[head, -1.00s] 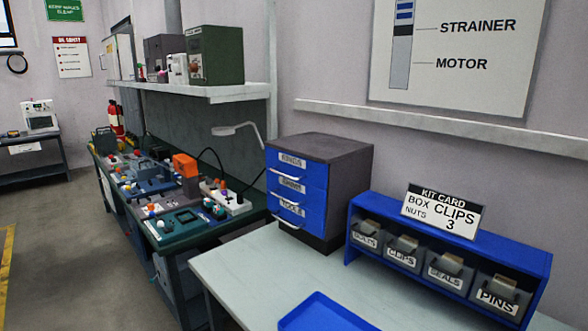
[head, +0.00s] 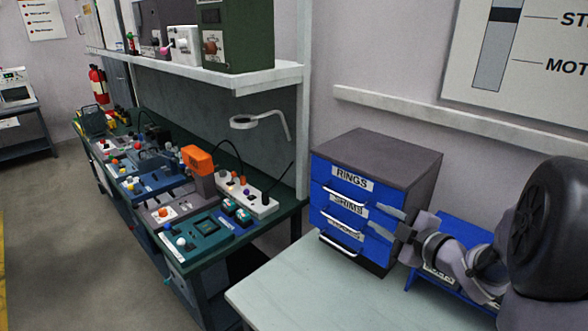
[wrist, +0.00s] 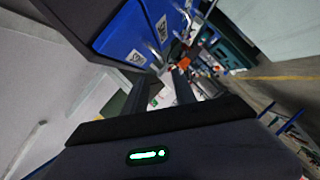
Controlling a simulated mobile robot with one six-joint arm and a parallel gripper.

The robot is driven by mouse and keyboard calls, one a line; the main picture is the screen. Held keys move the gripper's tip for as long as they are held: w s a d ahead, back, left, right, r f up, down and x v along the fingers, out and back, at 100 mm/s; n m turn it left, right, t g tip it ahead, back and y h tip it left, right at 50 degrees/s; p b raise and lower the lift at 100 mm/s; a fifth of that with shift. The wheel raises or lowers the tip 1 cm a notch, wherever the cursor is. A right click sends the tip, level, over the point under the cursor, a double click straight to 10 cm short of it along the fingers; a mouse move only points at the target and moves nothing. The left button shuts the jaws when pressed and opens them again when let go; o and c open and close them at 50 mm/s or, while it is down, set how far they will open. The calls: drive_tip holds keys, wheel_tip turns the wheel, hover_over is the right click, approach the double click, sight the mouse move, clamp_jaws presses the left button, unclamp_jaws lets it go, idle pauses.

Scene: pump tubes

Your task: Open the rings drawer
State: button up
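The rings drawer (head: 327,173) is the top blue drawer of a small dark grey cabinet (head: 385,155), with a "RINGS" label and a pale bar handle (head: 343,197). It looks closed, flush with the drawers under it. My gripper (head: 384,222) is to the right of the drawer fronts, at about the height of the lower drawers, its fingers pointing left. In the wrist view the open fingers (wrist: 160,88) lie below the tilted blue drawer fronts (wrist: 125,40), apart from the handles.
The cabinet stands on a pale table (head: 310,290), its front area clear. A blue bin rack (head: 455,232) to the right is mostly hidden by my arm. A green bench (head: 262,222) with several devices is on the left. A wall ledge (head: 450,116) runs behind.

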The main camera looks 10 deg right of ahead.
sight(345, 199)
drive_tip(key=b+x, duration=0.1)
drive_tip(key=x, duration=0.9)
drive_tip(key=b+x, duration=0.1)
drive_tip(key=x, duration=0.5)
drive_tip(key=shift+a+b, duration=0.3)
drive_tip(key=shift+a, duration=0.1)
drive_tip(key=shift+c, duration=0.4)
clamp_jaws()
